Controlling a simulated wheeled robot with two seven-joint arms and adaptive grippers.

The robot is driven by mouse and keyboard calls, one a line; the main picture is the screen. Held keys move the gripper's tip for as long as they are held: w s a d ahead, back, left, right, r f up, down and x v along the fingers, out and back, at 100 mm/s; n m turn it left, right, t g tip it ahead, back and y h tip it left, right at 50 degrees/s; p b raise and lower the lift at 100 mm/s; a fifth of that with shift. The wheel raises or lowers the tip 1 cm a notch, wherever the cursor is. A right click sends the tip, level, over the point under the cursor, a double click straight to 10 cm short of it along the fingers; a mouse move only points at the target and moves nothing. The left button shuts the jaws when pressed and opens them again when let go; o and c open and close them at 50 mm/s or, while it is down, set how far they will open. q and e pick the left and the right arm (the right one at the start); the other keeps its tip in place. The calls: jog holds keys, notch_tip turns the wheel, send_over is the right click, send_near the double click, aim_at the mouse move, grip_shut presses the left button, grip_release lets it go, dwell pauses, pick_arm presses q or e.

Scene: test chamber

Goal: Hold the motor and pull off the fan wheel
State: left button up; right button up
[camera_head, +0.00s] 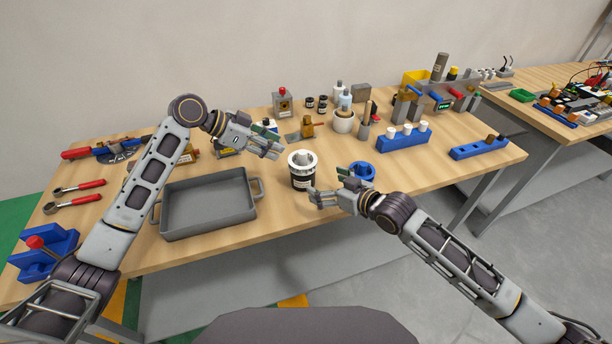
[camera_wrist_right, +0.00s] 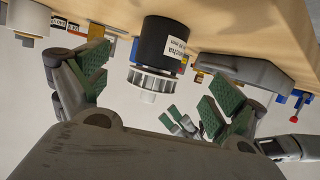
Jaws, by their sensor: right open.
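The motor (camera_head: 302,181) stands upright on the table as a black cylinder with a white label. The white fan wheel (camera_head: 302,158) sits on top of it. In the right wrist view the motor (camera_wrist_right: 160,40) appears upside down, with the finned fan wheel (camera_wrist_right: 151,82) on its end. My right gripper (camera_head: 327,184) is open and empty, just right of the motor; its green-padded fingers (camera_wrist_right: 155,95) show either side of the fan wheel in the wrist view. My left gripper (camera_head: 274,144) appears open and empty, left of and behind the motor. Neither gripper visibly touches the motor.
A grey tray (camera_head: 160,222) lies left of the motor. A blue holder (camera_head: 362,170) stands right, behind my right gripper. A white cup (camera_head: 343,125) and several small parts stand behind. A blue rack (camera_head: 403,141) with white pegs is further right. The table's front edge is close.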

aim_at(311, 178)
jog(key=shift+x, duration=4.95)
jog(key=c, duration=1.7)
jog(key=shift+c, duration=0.2)
